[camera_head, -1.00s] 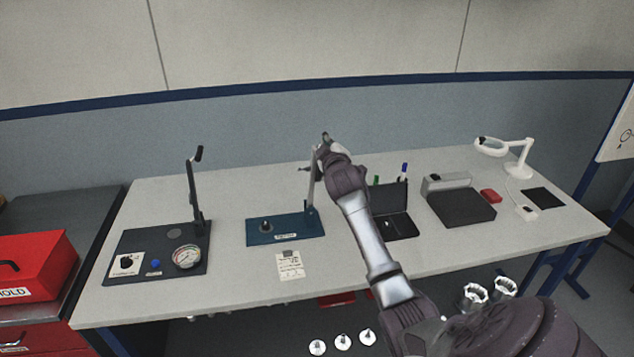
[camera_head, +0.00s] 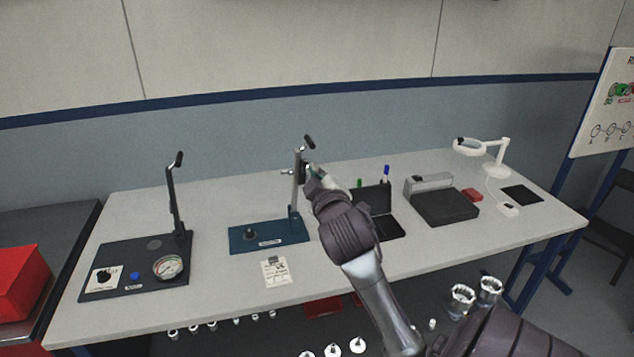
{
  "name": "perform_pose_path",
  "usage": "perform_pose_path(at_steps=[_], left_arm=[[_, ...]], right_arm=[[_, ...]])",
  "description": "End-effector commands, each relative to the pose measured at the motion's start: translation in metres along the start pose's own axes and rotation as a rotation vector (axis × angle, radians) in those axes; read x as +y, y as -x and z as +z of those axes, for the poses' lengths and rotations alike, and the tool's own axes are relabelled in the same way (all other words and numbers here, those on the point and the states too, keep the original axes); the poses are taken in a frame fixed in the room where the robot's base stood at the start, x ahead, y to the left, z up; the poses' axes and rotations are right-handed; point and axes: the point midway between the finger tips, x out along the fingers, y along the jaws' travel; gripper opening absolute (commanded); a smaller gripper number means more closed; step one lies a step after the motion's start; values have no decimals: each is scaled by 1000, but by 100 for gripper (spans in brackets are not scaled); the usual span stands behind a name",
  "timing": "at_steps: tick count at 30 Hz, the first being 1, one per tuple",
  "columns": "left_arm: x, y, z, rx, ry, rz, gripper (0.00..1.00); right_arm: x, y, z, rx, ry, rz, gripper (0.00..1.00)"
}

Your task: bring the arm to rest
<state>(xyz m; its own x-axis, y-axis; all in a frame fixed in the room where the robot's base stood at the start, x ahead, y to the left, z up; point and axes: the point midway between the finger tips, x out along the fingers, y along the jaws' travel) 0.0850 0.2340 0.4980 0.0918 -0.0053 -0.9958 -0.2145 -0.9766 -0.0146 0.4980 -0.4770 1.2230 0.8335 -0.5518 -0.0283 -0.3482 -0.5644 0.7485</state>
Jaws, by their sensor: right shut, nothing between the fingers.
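My right arm comes in from the lower right and reaches up over the front of the workbench. My right gripper (camera_head: 312,172) is shut and empty, mostly hidden behind its own wrist. In the picture it lies just right of the upright lever of the blue-based press (camera_head: 270,236); whether it touches the lever, I cannot tell. The lever's dark handle (camera_head: 308,142) stands up above the gripper. My left gripper is not in view.
A dark gauge fixture (camera_head: 140,268) with a lever stands at the left. A paper tag (camera_head: 276,271) lies before the press. An open black case (camera_head: 388,226), a dark box (camera_head: 445,207) and a white magnifier lamp (camera_head: 497,160) are right. Machined parts (camera_head: 462,297) sit below the bench.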

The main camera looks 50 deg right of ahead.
Motion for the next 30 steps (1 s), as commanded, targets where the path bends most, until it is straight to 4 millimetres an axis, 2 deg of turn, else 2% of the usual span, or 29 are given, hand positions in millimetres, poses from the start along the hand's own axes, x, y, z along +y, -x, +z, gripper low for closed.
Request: perform_pose_path(at_steps=[6, 24, 26, 27, 29, 30], left_arm=[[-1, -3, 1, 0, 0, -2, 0], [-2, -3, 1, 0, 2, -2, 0], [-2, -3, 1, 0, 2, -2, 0], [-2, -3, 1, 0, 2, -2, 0], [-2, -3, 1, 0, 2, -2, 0], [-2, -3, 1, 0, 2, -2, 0]], right_arm=[[0, 13, 0, 0, 0, 0, 0], [-2, 13, 0, -1, -1, -4, 0], [-10, 16, 2, -9, -5, -25, 0], [-20, 18, 5, -19, -10, -51, 0], [-43, 26, 14, -47, -25, -112, 0], [-62, 34, 21, -73, -36, -165, 0]])
